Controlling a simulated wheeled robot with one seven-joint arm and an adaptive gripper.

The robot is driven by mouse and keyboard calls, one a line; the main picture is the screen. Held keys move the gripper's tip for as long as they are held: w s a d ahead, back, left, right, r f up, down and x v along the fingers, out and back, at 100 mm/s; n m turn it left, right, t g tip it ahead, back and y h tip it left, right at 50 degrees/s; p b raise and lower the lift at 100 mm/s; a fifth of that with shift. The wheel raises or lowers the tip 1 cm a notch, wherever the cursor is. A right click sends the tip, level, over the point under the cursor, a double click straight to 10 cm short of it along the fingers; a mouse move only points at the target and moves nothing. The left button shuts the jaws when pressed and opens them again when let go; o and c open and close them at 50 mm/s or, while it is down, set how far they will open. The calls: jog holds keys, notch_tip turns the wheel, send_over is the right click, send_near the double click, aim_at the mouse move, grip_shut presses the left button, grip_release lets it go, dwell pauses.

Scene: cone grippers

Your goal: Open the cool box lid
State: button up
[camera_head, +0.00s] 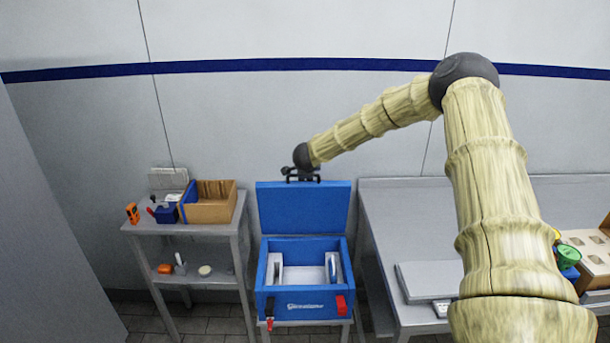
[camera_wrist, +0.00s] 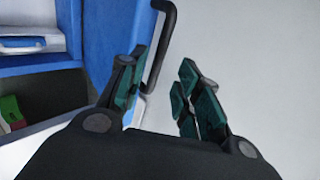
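The blue cool box (camera_head: 305,303) stands on a low stand, with its lid (camera_head: 303,208) raised upright at the back. The pale inside shows from the front. My gripper (camera_head: 302,176) is at the top edge of the lid, small and dark in the head view. In the wrist view, my gripper's green-padded fingers (camera_wrist: 160,95) are spread apart with a gap between them. A black bar handle (camera_wrist: 163,45) is beside the left finger, at the edge of a blue surface (camera_wrist: 97,35). I cannot tell whether finger and handle touch.
A grey shelf (camera_head: 140,227) on the left holds a wooden box (camera_head: 212,204) and small items. A grey table (camera_head: 385,205) on the right holds a flat grey case (camera_head: 430,279). The wall is close behind the box.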

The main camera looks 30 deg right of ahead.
jog(key=shift+v, duration=2.95)
jog(key=shift+s, duration=0.1)
jog(key=s+a+f+n+g+y+b, duration=0.1)
jog(key=s+a+f+n, duration=0.3)
jog(key=s+a+f, duration=0.55)
jog(key=s+a+f+n+g+y+b, duration=0.15)
jog(key=s+a+f+n, duration=0.4)
jog(key=f, duration=0.65)
jog(key=s+a+f+n+b, duration=0.1)
jog(key=s+a+f+n, duration=0.3)
jog(key=s+a+f, duration=0.5)
jog(key=s+a+f+n+g+b, duration=0.1)
jog(key=s+f+n+g, duration=0.1)
jog(key=s, duration=1)
jog(key=s+a+f+n+g+y+b, duration=0.1)
jog(key=s+f+n, duration=0.3)
jog(key=s, duration=0.7)
jog(key=s+a+f+n+g+y+b, duration=0.1)
jog(key=s+a+f+n+g, duration=0.2)
jog(key=s+f, duration=0.4)
jog(key=s+n, duration=0.1)
jog(key=s, duration=0.4)
jog(key=shift+s+a, duration=0.25)
jog(key=shift+s, duration=0.1)
